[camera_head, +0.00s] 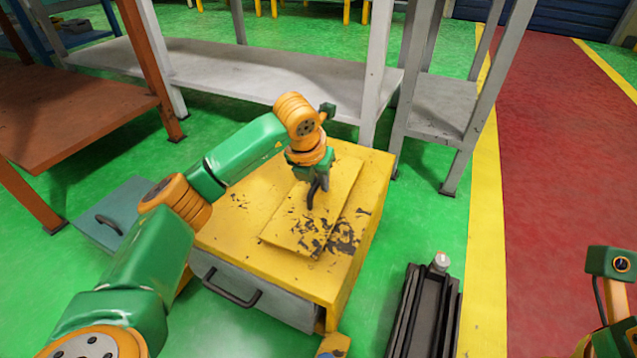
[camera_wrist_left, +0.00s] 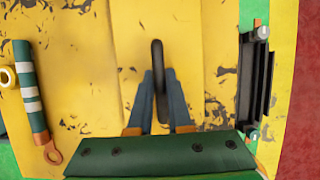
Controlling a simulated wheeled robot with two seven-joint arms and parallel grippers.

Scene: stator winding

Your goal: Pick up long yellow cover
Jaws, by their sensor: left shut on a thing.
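The long yellow cover (camera_head: 285,232) is a flat, scuffed panel with a dark curved handle (camera_head: 311,197) at its middle. It lies on or just above the yellow cabinet top (camera_head: 225,228); I cannot tell if there is a gap. My left gripper (camera_head: 318,182) comes down over the cover and is shut on the handle. The left wrist view shows the cover (camera_wrist_left: 192,50) and the handle (camera_wrist_left: 158,55) between the two fingers (camera_wrist_left: 160,84). My right arm shows only in part at the right edge; its fingers are not visible.
The cabinet has a grey drawer front with a dark handle (camera_head: 231,287). A long black fixture (camera_head: 425,315) stands to its right. Grey shelving (camera_head: 270,85) is behind, and a brown table (camera_head: 75,115) is at the left. Green floor (camera_head: 365,290) is clear beside the cabinet.

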